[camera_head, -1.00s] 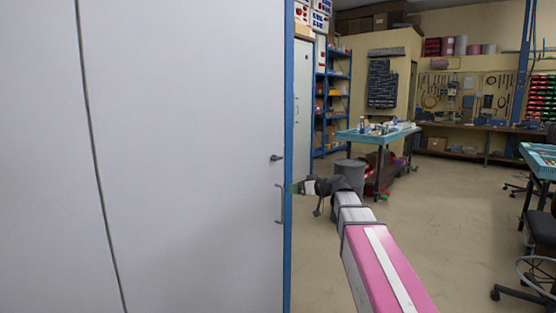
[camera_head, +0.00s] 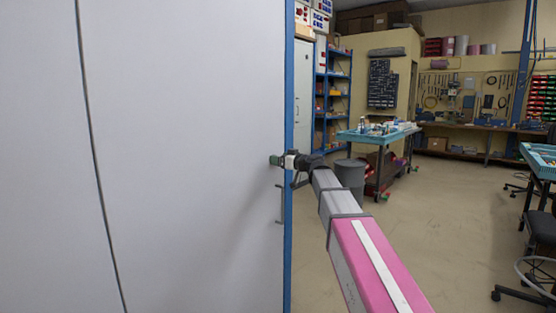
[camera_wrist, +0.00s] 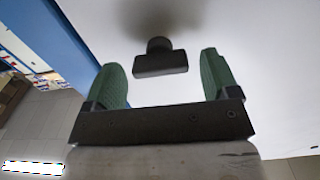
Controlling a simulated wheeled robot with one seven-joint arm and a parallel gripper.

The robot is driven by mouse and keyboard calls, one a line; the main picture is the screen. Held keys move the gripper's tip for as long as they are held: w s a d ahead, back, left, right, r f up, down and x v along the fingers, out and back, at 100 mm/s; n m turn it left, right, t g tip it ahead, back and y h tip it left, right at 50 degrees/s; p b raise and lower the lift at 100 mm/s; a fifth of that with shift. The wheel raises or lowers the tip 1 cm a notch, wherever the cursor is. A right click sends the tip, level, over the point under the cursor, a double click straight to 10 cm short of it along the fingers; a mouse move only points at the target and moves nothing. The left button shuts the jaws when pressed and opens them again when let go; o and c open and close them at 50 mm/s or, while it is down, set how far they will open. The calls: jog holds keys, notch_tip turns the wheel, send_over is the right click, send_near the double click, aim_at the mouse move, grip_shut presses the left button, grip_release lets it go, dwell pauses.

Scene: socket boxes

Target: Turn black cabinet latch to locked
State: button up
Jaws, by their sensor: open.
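The black latch (camera_wrist: 160,62) shows in the wrist view on the white cabinet door, just ahead of and between my fingertips. Its bar lies roughly crosswise to the fingers in that view. My gripper (camera_wrist: 167,72) has two green fingers spread wide, with the latch in the gap and no visible contact. In the head view my gripper (camera_head: 276,160) is at the right side of the white cabinet door (camera_head: 190,120), and it hides the latch there. The cabinet's handle (camera_head: 279,205) is below the gripper.
The cabinet's blue edge post (camera_head: 289,120) stands right beside my gripper. A grey bin (camera_head: 350,176) and a blue-topped table (camera_head: 375,135) stand behind my arm. The floor to the right is open, with a dark chair (camera_head: 540,225) at the far right.

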jog(key=shift+x, duration=0.8)
jog(key=c, duration=0.9)
